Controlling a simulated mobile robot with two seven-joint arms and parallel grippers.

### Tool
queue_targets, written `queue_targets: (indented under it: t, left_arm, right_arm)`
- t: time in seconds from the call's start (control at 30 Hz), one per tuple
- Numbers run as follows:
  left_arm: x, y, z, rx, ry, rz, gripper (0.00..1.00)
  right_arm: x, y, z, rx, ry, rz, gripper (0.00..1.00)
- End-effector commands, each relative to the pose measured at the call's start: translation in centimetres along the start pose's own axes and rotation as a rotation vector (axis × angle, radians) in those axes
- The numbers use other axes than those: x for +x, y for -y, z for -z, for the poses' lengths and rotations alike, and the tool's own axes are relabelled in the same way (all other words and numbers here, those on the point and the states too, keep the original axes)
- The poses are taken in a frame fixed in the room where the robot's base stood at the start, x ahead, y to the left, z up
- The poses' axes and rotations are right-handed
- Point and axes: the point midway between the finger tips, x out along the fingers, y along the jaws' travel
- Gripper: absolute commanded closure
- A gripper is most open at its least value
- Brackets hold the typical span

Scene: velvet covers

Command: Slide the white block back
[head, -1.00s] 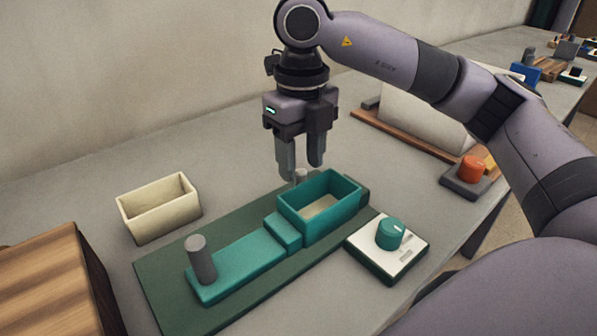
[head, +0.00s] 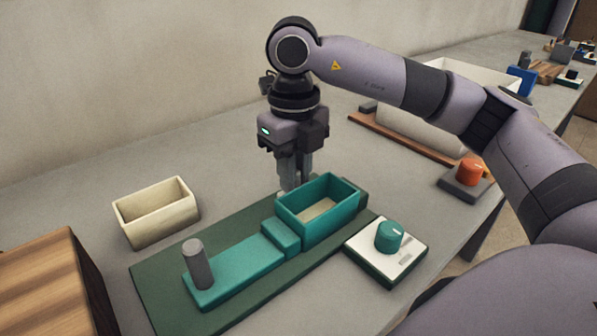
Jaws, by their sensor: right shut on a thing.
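My right gripper (head: 294,182) points straight down at the back side of a teal open box (head: 318,222). Its fingers are close together, shut on a small pale peg that they mostly hide. The teal box has a pale floor and sits at the right end of a dark green base (head: 160,285). I cannot tell whether the peg belongs to a white block. My left gripper is not in view.
A teal slab (head: 235,270) with a grey post (head: 197,264) lies on the base. A cream open box (head: 155,212) stands at left, beside a wooden block (head: 45,275). A white dial box (head: 385,252) and an orange-knobbed box (head: 466,180) stand right.

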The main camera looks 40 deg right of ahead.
Motion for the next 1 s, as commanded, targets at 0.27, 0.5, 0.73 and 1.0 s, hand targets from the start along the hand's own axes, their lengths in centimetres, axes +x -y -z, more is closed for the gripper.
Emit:
queue_targets:
  t: [0.27, 0.5, 0.73, 1.0]
  left_arm:
    - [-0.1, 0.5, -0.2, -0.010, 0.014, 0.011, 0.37]
    - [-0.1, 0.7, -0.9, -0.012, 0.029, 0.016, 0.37]
    - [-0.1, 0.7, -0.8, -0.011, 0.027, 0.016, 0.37]
    - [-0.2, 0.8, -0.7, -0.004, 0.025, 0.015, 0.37]
  right_arm:
    - [-0.2, 0.0, -2.8, 0.002, 0.000, -0.002, 1.00]
    - [-0.1, 0.0, -3.1, 0.002, 0.006, -0.001, 1.00]
    - [-0.1, 0.0, -3.1, 0.003, 0.006, -0.001, 0.53]
    - [-0.3, 0.0, -3.0, 0.001, 0.003, 0.000, 0.53]
